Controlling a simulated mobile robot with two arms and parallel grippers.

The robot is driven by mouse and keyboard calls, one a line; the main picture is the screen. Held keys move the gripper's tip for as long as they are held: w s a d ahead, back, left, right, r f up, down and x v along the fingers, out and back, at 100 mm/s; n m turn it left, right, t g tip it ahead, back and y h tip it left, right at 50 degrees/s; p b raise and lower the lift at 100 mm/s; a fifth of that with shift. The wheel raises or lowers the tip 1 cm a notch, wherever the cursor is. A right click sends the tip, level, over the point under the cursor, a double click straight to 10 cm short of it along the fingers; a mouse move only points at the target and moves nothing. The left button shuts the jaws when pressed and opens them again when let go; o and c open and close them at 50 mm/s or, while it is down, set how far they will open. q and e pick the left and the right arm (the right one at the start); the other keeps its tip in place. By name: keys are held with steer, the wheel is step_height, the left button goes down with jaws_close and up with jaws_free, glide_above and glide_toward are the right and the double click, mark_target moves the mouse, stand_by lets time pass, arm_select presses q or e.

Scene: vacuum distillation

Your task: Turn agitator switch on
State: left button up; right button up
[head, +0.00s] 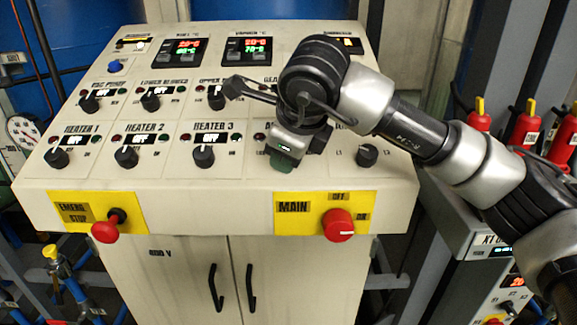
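The control panel (95,188) has labelled rotary switches, and a lower-row label beginning with "A" (262,136) shows just right of HEATER 3. The rest of that label and the knob below it are hidden behind my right gripper (280,150). My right arm reaches in from the right, with its wrist above the panel and the gripper pointing down over this spot. I cannot see whether its fingers touch or hold the knob, or how the knob is turned. My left gripper is not in view.
HEATER 3's black knob (204,156) stands close left of the gripper, and another black knob (367,155) stands to its right. The red MAIN switch (338,225) and red emergency stop (105,231) stick out in front. Temperature displays (247,50) are at the back.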

steer(key=shift+m+b, duration=0.3)
steer(key=o, duration=0.9)
steer(key=b+v, duration=0.1)
steer(key=v, duration=1)
steer(key=shift+f, duration=0.1)
